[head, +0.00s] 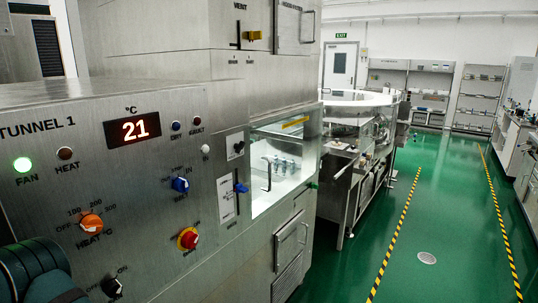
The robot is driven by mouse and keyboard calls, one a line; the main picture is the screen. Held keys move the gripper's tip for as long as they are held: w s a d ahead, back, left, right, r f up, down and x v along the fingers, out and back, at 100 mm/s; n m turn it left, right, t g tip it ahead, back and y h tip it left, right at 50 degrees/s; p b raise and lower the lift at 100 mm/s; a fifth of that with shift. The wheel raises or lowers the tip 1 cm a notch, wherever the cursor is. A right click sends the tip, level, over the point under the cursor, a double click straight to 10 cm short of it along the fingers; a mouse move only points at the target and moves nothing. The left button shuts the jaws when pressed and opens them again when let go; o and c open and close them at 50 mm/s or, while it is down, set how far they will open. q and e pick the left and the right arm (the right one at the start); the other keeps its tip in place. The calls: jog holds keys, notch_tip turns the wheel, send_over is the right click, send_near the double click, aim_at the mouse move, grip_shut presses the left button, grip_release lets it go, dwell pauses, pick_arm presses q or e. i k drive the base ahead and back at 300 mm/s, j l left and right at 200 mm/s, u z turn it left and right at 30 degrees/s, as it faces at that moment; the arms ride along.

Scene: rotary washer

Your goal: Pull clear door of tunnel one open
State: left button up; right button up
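The tunnel one machine (130,190) is a steel cabinet labelled "TUNNEL 1" that fills the left side of the head view. Its clear door (300,185) is at the right end of the cabinet, below a yellow strip (295,122). The door looks shut. A thin dark upright handle (267,174) shows at the door's left part. Several small glass vials (284,164) show behind the clear panel in a lit chamber. Part of what looks like my own arm shows at the bottom left corner. Neither gripper is in view, and nothing touches the door.
A temperature display (132,129) reads 21, and a green fan lamp (22,164) is lit. Knobs project from the panel, including a blue one (180,184) left of the door. A round glass-walled machine (358,120) stands beyond. The green floor (400,250) on the right is clear.

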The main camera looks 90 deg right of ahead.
aim_at(285, 126)
jog(key=z, duration=2.75)
